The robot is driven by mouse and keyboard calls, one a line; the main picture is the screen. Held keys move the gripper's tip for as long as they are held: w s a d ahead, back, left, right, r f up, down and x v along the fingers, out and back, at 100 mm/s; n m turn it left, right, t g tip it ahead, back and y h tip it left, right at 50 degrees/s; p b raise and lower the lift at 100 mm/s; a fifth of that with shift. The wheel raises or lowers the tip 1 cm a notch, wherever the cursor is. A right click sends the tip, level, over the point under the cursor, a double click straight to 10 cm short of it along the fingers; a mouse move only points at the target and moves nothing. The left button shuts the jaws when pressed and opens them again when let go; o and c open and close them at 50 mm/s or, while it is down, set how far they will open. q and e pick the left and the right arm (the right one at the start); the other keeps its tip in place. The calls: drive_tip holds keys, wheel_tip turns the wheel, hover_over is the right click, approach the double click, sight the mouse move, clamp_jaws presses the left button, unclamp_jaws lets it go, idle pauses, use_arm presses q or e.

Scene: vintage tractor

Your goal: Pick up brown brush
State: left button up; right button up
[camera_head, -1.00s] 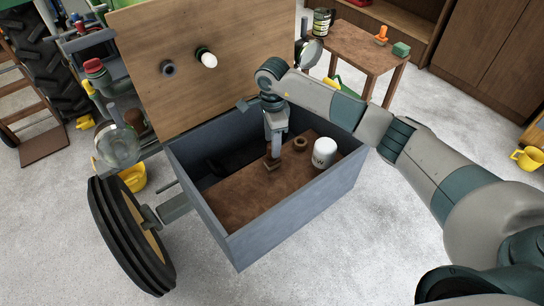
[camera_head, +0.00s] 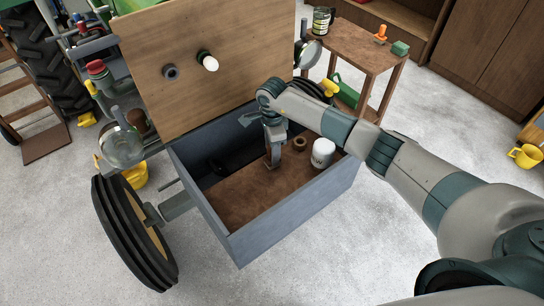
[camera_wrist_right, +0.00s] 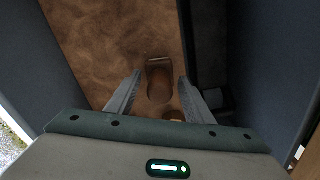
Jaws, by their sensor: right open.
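The brown brush (camera_wrist_right: 160,85) lies on the brown floor of the open grey box. In the right wrist view it sits between the two spread fingers of my right gripper (camera_wrist_right: 153,93), and its wide end points away from the palm. In the head view my right gripper (camera_head: 272,160) points down into the box and largely hides the brush. Whether the fingers touch the brush I cannot tell. My left gripper is not in view.
The grey box (camera_head: 290,215) has tall walls around the gripper, and its wooden lid (camera_head: 215,75) stands open behind. A white can (camera_head: 322,153) and a brown ring (camera_head: 299,144) are close right of the gripper. A black wheel (camera_head: 125,230) is at the left.

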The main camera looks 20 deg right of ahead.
drive_tip(key=c, duration=1.1)
drive_tip(key=shift+r, duration=0.15)
wheel_tip(320, 180, up, 9)
drive_tip(key=b, duration=0.3)
drive_tip(key=shift+w+b, duration=0.1)
drive_tip(key=shift+b, duration=0.25)
drive_tip(key=shift+r, duration=0.4)
